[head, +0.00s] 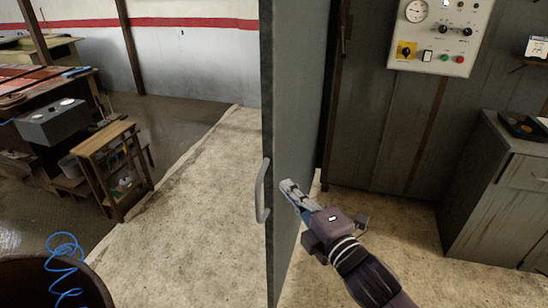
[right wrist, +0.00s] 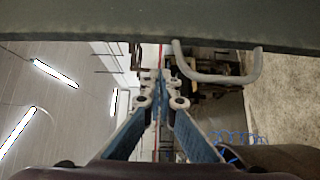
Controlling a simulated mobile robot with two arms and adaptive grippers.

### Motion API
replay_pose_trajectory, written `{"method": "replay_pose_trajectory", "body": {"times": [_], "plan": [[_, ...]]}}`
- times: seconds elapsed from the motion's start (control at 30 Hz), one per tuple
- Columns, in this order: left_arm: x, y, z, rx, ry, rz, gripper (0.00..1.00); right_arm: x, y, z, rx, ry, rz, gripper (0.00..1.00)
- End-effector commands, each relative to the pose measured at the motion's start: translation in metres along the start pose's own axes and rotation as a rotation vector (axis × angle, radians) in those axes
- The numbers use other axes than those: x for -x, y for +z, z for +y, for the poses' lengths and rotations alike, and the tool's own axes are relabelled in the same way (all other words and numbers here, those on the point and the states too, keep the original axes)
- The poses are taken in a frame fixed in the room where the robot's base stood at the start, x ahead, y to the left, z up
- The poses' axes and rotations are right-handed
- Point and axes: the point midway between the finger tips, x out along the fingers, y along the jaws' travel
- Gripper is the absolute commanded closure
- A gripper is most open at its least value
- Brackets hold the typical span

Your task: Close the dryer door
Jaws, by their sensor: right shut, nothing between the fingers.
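The dryer door (head: 292,110) is a tall grey panel standing open, seen nearly edge-on in the middle of the head view. Its pale curved handle (head: 262,190) is on the left side of its near edge. My right gripper (head: 289,188) is shut and empty, just right of that edge, with its fingers in front of the door's right face; I cannot tell whether they touch it. In the right wrist view the closed fingers (right wrist: 160,82) point up toward the door's edge (right wrist: 130,22), and the handle (right wrist: 222,76) shows right of them. My left gripper is out of view.
A control panel (head: 440,36) hangs on the dark panelled wall (head: 385,130) at the back right. A grey cabinet (head: 490,195) stands at the right. A wooden shelf stand (head: 112,168) and a bin (head: 30,285) with a blue coil (head: 66,268) are left.

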Motion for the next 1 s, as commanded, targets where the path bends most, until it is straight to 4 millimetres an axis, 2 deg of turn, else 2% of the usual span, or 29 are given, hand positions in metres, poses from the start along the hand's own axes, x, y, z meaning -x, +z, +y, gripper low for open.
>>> {"method": "replay_pose_trajectory", "body": {"times": [0.17,0.3,0.7,0.8,1.0], "plan": [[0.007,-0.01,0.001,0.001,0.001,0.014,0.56,-0.016,-0.001,0.005,0.003,0.004,0.001,1.0],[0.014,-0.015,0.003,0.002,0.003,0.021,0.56,-0.039,-0.001,0.005,0.0,0.003,0.001,1.0],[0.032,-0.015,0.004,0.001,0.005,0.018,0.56,-0.102,-0.001,0.005,0.001,0.003,0.001,1.0],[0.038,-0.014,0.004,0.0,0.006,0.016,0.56,-0.111,0.012,0.005,0.003,0.001,0.0,1.0],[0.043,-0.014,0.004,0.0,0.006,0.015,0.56,-0.123,0.024,0.003,0.002,0.002,0.001,1.0]]}}
